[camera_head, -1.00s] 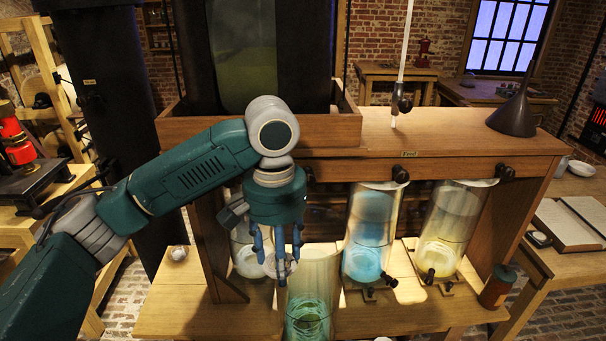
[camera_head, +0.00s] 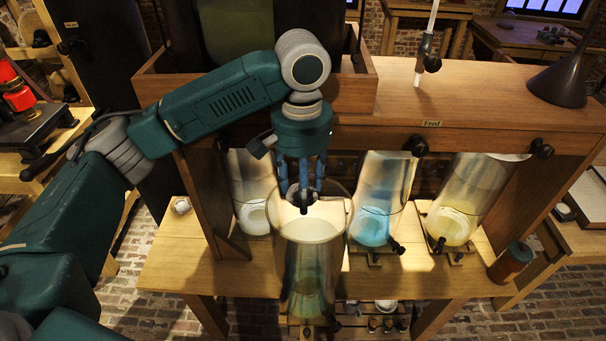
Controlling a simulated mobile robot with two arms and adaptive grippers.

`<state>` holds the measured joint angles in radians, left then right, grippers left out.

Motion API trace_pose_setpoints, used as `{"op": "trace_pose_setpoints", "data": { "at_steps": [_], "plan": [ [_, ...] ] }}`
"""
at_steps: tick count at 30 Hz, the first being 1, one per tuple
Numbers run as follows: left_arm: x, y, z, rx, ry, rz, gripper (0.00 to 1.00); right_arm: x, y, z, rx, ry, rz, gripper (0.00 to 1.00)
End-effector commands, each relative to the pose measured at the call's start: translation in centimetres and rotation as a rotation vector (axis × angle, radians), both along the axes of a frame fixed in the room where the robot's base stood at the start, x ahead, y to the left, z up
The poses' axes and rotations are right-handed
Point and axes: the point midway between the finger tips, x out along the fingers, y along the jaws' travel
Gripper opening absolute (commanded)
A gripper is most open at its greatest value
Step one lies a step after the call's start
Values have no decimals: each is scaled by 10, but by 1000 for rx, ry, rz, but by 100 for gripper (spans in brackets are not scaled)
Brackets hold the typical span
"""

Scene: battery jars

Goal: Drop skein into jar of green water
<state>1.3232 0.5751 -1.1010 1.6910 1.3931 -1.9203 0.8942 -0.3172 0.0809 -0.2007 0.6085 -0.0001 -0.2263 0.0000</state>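A tall clear glass jar (camera_head: 312,262) stands at the front of the wooden stand, with green liquid (camera_head: 307,299) low inside it. My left gripper (camera_head: 303,203) points down at the mouth of this jar, its tips overlapping the rim in the picture. A small grey-dark shape shows between its blue fingers; I cannot tell whether it is the skein or part of the gripper. I cannot make out a skein elsewhere. My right gripper is not in view.
A jar of blue liquid (camera_head: 377,212) and a jar of yellowish liquid (camera_head: 461,208) stand to the right. A pale jar (camera_head: 252,200) stands behind left. A dark funnel (camera_head: 562,78) sits on the upper shelf, and a reddish canister (camera_head: 511,263) stands at the right end.

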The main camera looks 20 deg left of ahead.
Motion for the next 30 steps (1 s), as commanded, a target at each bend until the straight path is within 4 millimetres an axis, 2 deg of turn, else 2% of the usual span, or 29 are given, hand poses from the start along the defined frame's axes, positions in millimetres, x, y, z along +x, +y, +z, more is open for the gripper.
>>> {"op": "trace_pose_setpoints", "data": {
  "at_steps": [2,4,12,17,18,20,26,30],
  "plan": [
    [0,0,-9,1,2,1,31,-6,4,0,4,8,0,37],
    [0,0,-15,1,2,0,31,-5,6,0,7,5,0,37],
    [0,0,-22,0,0,-1,31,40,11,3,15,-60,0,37],
    [0,0,-22,0,0,-1,31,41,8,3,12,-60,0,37],
    [0,0,-22,0,0,-1,56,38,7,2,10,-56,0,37],
    [0,0,-22,0,0,-1,68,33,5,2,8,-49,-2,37],
    [0,0,-22,0,0,-1,70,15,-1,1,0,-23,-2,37],
    [0,0,-20,0,0,-1,70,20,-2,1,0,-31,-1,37]
  ]
}}
